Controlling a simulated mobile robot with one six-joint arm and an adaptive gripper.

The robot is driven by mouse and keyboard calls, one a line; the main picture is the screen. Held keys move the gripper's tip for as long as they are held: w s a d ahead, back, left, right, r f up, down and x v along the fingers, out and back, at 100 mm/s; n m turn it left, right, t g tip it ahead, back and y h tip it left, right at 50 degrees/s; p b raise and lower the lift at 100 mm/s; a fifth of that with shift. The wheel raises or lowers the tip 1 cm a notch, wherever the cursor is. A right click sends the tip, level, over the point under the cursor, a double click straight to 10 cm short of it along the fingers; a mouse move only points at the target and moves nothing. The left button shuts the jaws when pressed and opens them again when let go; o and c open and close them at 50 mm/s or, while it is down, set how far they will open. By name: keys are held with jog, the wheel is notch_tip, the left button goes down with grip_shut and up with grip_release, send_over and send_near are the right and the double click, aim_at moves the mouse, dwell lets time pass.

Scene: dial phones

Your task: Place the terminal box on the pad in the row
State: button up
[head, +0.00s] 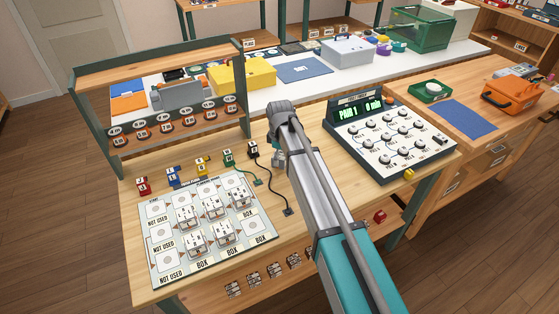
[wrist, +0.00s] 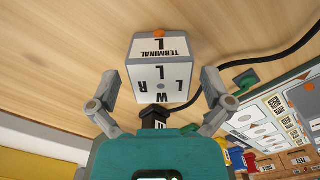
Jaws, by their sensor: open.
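The terminal box (wrist: 160,80) is a white and grey block marked TERMINAL, with black letters and an orange knob. In the wrist view it sits between the two fingers of my gripper (wrist: 159,88). The gripper is open, with a narrow gap on each side of the box. In the head view my gripper (head: 279,158) is over the middle of the wooden table, and my arm hides the box there. The board (head: 150,272) with printed pads lies at the front left. Several white boxes (head: 195,240) stand on it. A pad (head: 251,227) at its right side looks bare.
A row of small coloured blocks (head: 172,177) stands behind the board. A black cable (head: 275,188) runs from a black block (head: 253,148) beside my gripper. A console with knobs (head: 390,137) stands at the right. A rack (head: 175,122) stands at the back left.

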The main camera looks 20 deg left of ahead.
jog(key=c, duration=1.2)
jog(key=shift+r, duration=0.2)
notch_tip(320, 180, up, 3)
jog(key=p, duration=0.3)
jog(key=s+d+r+p, duration=0.2)
jog(key=s+r+p, duration=0.1)
jog(key=s+d+r+p, duration=0.3)
jog(key=s, duration=0.1)
jog(key=s+d+r+p, duration=0.3)
jog(key=s+p, duration=0.1)
jog(key=shift+s+r, duration=0.25)
jog(key=shift+r, duration=0.1)
